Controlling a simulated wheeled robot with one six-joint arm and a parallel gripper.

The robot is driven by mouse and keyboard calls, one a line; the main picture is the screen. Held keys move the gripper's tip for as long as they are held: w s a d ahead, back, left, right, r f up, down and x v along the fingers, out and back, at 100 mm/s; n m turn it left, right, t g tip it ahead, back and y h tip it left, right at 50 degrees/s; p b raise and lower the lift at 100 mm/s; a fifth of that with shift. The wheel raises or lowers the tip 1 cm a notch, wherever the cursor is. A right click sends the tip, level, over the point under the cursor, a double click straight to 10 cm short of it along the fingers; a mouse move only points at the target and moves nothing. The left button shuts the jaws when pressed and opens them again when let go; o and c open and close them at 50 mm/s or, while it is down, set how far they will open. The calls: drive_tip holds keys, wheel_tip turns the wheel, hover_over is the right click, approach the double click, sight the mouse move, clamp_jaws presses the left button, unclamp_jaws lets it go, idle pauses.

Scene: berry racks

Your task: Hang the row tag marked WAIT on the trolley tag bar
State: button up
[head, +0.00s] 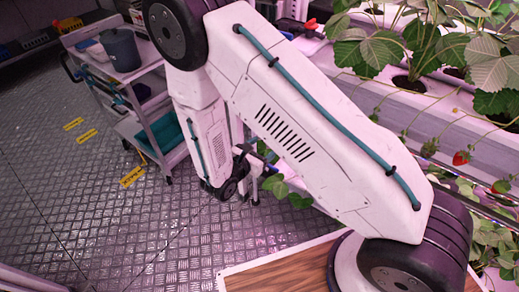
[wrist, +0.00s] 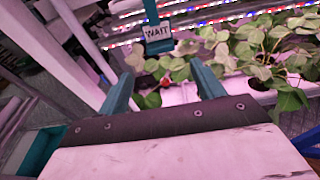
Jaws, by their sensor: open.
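The row tag marked WAIT (wrist: 158,33) shows at the top of the wrist view, a pale plate with dark letters in a teal frame with a teal strip rising above it. My gripper (wrist: 161,70) is open, with its two teal fingers apart and nothing between them. The tag appears beyond the fingertips, a little above the gap between them. The trolley (head: 150,128) stands at the upper left of the head view. I cannot clearly make out its tag bar. My arm covers the middle of the head view, and the tag is not discernible there.
A berry rack (head: 420,110) with leafy plants and red berries runs along the right. A grey bucket (head: 121,50) stands on the trolley's top, and a teal item (head: 166,130) lies on its lower shelf. Yellow floor markers (head: 131,176) lie on the open metal floor left of my arm.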

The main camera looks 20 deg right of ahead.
drive_tip(key=x, duration=1)
drive_tip(key=shift+w+d, duration=0.1)
drive_tip(key=c, duration=0.9)
drive_tip(key=shift+r, duration=0.15)
drive_tip(key=shift+r, duration=0.85)
drive_tip(key=shift+f+v, duration=0.25)
drive_tip(key=shift+v, duration=0.9)
drive_tip(key=shift+f+v, duration=0.2)
drive_tip(key=shift+v, duration=1)
drive_tip(key=shift+f+v, duration=0.25)
drive_tip(key=shift+v, duration=0.9)
